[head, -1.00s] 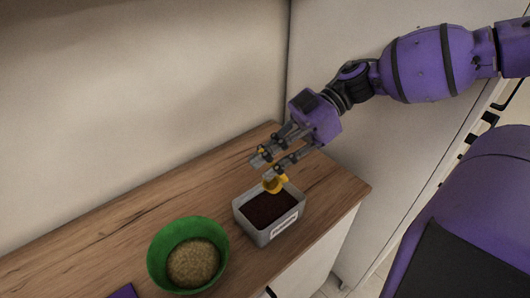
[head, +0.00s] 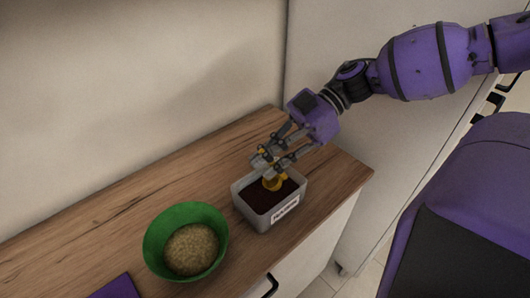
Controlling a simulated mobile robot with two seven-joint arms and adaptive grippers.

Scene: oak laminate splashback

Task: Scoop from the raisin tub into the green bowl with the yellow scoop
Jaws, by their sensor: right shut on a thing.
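The raisin tub (head: 284,211) is a light grey box with a white label on its front and a dark fill inside. The yellow scoop (head: 274,183) is upright over the tub, its lower end at the dark fill; I cannot tell how deep it sits. My right gripper (head: 270,163) is shut on the scoop's upper part, just above the tub's back rim. The green bowl (head: 158,233) stands left of the tub and holds a tan grainy heap. My left gripper is not in view.
The wooden counter (head: 130,203) has free room behind the bowl and tub. A purple flat thing (head: 115,287) shows at the bottom edge. The wall (head: 130,100) rises behind, and a pale tall panel (head: 360,180) stands at the right, past the counter's end.

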